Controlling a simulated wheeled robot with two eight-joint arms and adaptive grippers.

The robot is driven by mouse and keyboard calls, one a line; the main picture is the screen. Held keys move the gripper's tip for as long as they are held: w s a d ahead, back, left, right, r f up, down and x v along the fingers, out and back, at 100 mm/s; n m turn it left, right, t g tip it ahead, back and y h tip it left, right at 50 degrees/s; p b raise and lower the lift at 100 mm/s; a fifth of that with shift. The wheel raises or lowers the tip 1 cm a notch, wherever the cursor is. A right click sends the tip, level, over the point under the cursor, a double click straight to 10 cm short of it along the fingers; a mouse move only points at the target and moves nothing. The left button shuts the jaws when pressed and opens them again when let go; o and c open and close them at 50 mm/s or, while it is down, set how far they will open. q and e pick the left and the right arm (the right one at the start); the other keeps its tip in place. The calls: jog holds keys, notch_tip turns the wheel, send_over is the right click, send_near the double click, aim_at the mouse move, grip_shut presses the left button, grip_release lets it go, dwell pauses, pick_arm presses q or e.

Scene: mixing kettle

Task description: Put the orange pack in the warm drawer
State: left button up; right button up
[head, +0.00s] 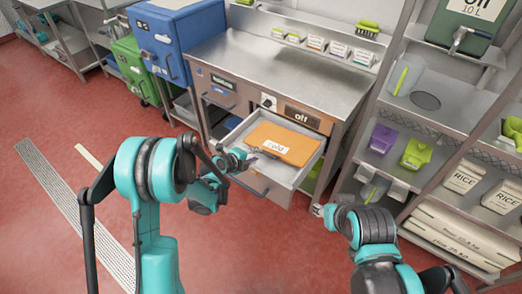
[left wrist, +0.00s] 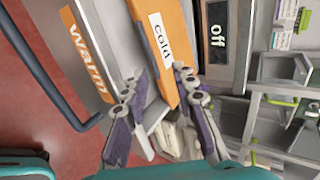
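The orange pack (head: 283,141) lies in the open drawer (head: 231,136) under the "off" panel, its white "cold" label up. In the left wrist view the pack (left wrist: 157,14) runs down toward my fingers, and the drawer front bears an orange "warm" label (left wrist: 84,50). My left gripper (head: 248,158) is at the drawer's near left side, by the pack's near edge. In the left wrist view its two fingers (left wrist: 158,84) stand apart, with the pack's end close to the tips. I see no grip on it.
A steel counter (head: 290,70) stands above the drawers, its top mostly clear. The "off" panel (head: 303,117) is just above the open drawer. Blue (head: 168,38) and green (head: 128,62) bins stand at left. A shelf rack (head: 440,112) with packs stands at right. The red floor is open.

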pick_arm(q)
jog(key=shift+v, duration=0.85)
jog(key=s+a+r+n+y, duration=0.3)
jog(key=s+a+r+n, duration=0.3)
jog(key=s+r+n, duration=0.6)
jog(key=s+a+r+n+g+y, duration=0.1)
jog(key=s+a+n, duration=0.3)
jog(key=s, duration=0.5)
jog(key=s+a+r+n+g+y, duration=0.1)
jog(key=s+a+n, duration=0.3)
jog(key=s+n, duration=0.5)
jog(key=shift+a+r+y, duration=0.25)
jog(key=shift+r+y, duration=0.25)
jog(key=shift+y, duration=0.3)
